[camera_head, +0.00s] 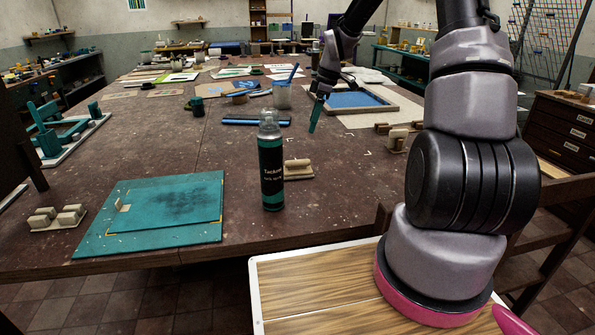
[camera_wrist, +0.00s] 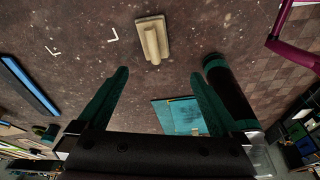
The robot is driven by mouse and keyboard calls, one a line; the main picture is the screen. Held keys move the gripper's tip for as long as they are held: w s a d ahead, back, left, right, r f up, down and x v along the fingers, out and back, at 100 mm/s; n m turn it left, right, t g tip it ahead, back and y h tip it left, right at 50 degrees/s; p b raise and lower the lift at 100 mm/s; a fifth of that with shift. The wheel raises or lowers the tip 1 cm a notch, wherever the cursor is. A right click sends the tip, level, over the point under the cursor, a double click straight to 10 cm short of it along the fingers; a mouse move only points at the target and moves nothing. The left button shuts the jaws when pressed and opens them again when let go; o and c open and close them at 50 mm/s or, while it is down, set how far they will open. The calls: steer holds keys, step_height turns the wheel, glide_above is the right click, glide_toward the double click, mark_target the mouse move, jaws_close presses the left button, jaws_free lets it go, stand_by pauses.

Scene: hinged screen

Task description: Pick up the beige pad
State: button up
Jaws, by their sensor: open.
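A beige pad with a raised grip (camera_head: 298,169) lies on the brown table, just right of the dark spray can. In the wrist view the pad (camera_wrist: 152,38) shows at the top middle, beyond my fingertips and roughly between their lines. My gripper (camera_head: 317,112) hangs above the table, farther back than the pad. Its two teal fingers (camera_wrist: 160,78) are spread apart with nothing between them. The gap to the pad is clear, but its size is hard to judge.
The spray can (camera_head: 271,165) stands upright beside the pad; it shows near my right finger in the wrist view (camera_wrist: 232,92). A teal board (camera_head: 160,215) and beige blocks (camera_head: 57,217) lie left. A blue-floored frame (camera_head: 354,100) lies behind. More beige blocks (camera_head: 397,139) sit right.

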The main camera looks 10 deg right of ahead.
mark_target(300, 160)
steer(key=w+f+n, duration=0.1)
steer(key=f, duration=0.1)
steer(key=w+f+n, duration=0.1)
steer(key=f, duration=0.2)
steer(key=w+f+y, duration=0.1)
steer(key=f, duration=0.1)
steer(key=shift+a+f+n+g, duration=0.2)
steer(key=shift+a+n+g, duration=0.1)
steer(key=shift+n, duration=0.1)
steer(key=x, duration=0.4)
steer(key=shift+a+f, duration=0.25)
steer(key=shift+f, duration=0.1)
steer(key=shift+x, duration=3.15)
steer(key=shift+s+d, duration=0.1)
steer(key=shift+s, duration=0.05)
steer(key=c, duration=1.2)
step_height(300, 160, up, 10)
steer(key=shift+c, duration=0.2)
